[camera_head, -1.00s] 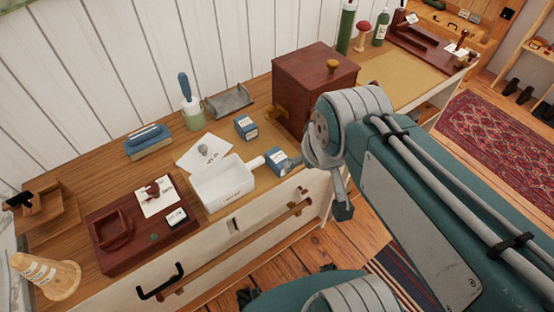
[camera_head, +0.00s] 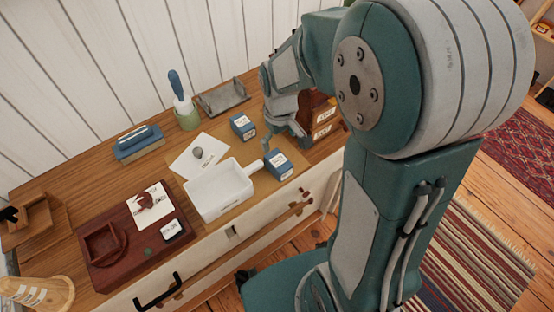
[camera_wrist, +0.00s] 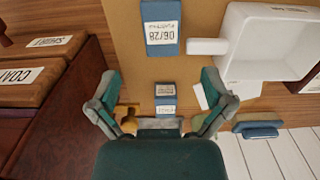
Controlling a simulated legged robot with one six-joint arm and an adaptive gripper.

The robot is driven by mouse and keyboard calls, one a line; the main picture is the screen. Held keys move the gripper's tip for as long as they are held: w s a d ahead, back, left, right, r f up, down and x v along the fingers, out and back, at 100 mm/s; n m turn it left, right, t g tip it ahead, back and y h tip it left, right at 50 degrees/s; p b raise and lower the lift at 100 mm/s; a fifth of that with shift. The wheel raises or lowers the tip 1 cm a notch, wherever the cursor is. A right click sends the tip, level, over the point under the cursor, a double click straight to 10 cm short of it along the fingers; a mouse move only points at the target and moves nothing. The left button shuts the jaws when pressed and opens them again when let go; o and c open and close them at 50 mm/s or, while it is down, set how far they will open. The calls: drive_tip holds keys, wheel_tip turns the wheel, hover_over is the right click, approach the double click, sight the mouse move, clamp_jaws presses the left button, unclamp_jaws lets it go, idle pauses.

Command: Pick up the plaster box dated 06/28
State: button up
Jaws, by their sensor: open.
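The plaster box dated 06/28 (camera_wrist: 162,28) is blue with a white label, seen at the top of the wrist view. In the head view it is the front box (camera_head: 279,164), beside the white tray's handle. A second blue box (camera_wrist: 165,98) has a label too small to read and shows between my fingers in the wrist view. It stands farther back in the head view (camera_head: 243,126). My gripper (camera_wrist: 160,82) is open and empty. In the head view it (camera_head: 284,132) hangs above the dresser, near the 06/28 box and apart from it.
The white handled tray (camera_head: 215,205) stands left of the 06/28 box. A dark red cabinet (camera_wrist: 62,125) with labelled drawers stands close on the other side. A blue brush (camera_head: 137,143), a green holder (camera_head: 188,119) and a grey metal tray (camera_head: 222,98) are farther back.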

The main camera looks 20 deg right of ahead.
sight(278, 160)
wheel_tip(278, 160, down, 9)
drive_tip(key=shift+a+f, duration=0.15)
drive_tip(key=shift+f, duration=0.05)
drive_tip(key=c, duration=1.1)
